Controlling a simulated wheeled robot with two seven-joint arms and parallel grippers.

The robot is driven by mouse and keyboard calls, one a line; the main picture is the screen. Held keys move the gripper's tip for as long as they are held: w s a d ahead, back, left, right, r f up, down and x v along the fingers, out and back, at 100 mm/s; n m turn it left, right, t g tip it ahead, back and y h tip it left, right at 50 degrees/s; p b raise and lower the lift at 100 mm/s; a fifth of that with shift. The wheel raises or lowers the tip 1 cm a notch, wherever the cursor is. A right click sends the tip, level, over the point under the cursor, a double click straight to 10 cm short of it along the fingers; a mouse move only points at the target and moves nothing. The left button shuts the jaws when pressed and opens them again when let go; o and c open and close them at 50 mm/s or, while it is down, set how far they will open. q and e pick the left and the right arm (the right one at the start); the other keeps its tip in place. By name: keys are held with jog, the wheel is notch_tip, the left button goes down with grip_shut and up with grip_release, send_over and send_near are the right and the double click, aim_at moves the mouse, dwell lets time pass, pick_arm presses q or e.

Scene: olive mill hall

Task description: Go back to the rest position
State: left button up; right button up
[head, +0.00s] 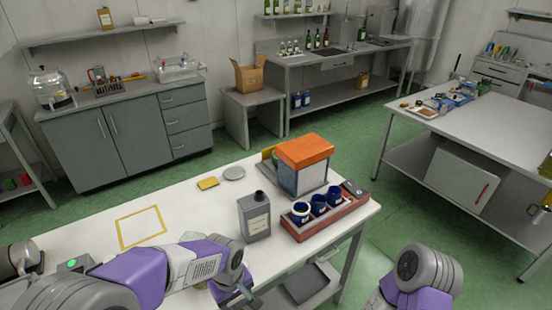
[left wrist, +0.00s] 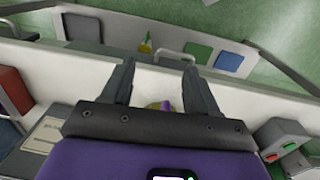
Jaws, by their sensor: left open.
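My left gripper (head: 238,294) reaches in from the left on a purple and grey arm, low in the head view near the front of the white table (head: 190,225). In the left wrist view its two dark fingers (left wrist: 159,82) stand wide apart with nothing clasped between them. A small yellowish and purple thing shows low between the fingers; I cannot tell what it is. My right arm shows at the lower right of the head view, over the floor beside the table; its gripper is not in view.
On the table stand a grey canister (head: 255,218), a red rack (head: 326,222) with blue cups, an orange-topped box (head: 304,166), a yellow frame (head: 140,228) and a button box (head: 73,264). A grey side table (head: 470,130) stands right. Green floor lies between.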

pick_arm(q)
jog(key=s+f+m+h, duration=0.2)
jog(key=s+f, duration=0.2)
jog(key=f, duration=0.8)
jog(key=s+f+m+h, duration=0.1)
jog(key=s+f, duration=0.4)
jog(key=f, duration=0.8)
jog(key=shift+d+m+t+h, duration=0.3)
jog(key=shift+m+h, duration=0.1)
jog(key=shift+m, duration=0.4)
